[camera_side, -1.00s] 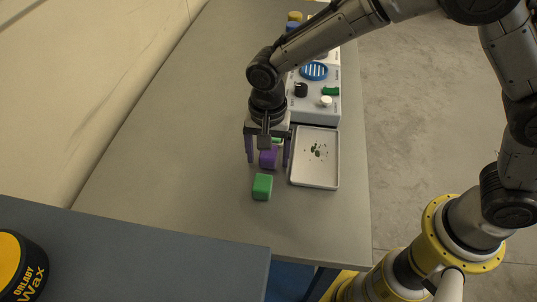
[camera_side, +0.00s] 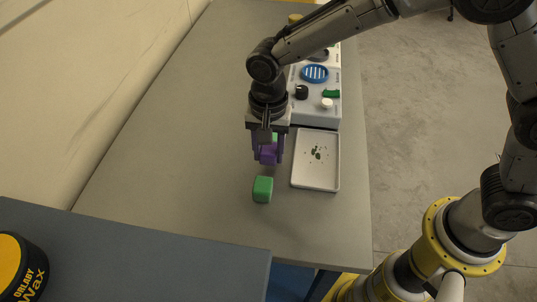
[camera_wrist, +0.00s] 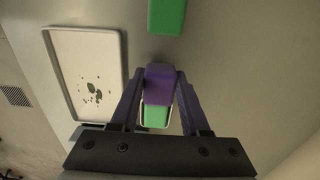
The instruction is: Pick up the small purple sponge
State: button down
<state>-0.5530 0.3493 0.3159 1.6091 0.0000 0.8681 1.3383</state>
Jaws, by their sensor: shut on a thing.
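The small purple sponge (camera_side: 268,155) is between the purple fingers of my gripper (camera_side: 267,150) in the side view. It also shows in the wrist view (camera_wrist: 159,85), with a finger pressed on each side. My gripper (camera_wrist: 160,90) is shut on it. A green block (camera_wrist: 156,116) shows right behind the sponge, below it in the wrist picture; whether the two touch is hard to tell. Whether the sponge is clear of the table is not clear.
Another green block (camera_side: 263,189) stands on the grey table (camera_side: 180,150) in front of my gripper. A white tray (camera_side: 317,185) with green bits lies to the right. Behind it is a light panel with a blue round grate (camera_side: 314,73). The table's left side is clear.

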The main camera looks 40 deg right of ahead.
jog(key=s+d+r, duration=0.7)
jog(key=s+r, duration=0.4)
jog(key=s, duration=0.1)
jog(key=shift+d, duration=0.2)
